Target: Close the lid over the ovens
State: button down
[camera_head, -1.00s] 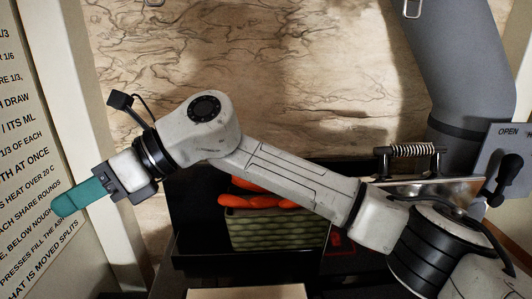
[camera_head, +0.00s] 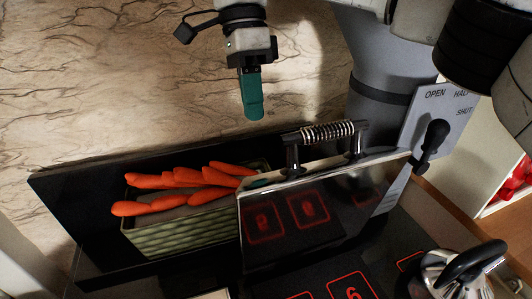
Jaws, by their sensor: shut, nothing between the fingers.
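The shiny metal lid (camera_head: 320,215) stands raised at the back of the dark stove top (camera_head: 300,285). Its face reflects red markings. A coiled metal handle (camera_head: 328,132) on black brackets runs along its top edge. My gripper (camera_head: 255,115), with teal fingers, is shut and empty. It points down in front of the stone wall, to the left of the handle and a little higher in the picture, with a visible gap between them. The ovens themselves cannot be made out.
A green woven basket of carrots (camera_head: 190,227) stands left of the lid, before a black panel (camera_head: 75,205). A kettle (camera_head: 465,272) stands at the front right. A grey pipe (camera_head: 375,70) rises behind the lid, beside a lettered plate (camera_head: 440,107) with a black lever (camera_head: 432,140).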

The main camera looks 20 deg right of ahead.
jog(key=s+f+p, duration=0.2)
jog(key=s+f, duration=0.4)
jog(key=shift+f, duration=0.4)
jog(key=shift+s+a, duration=0.1)
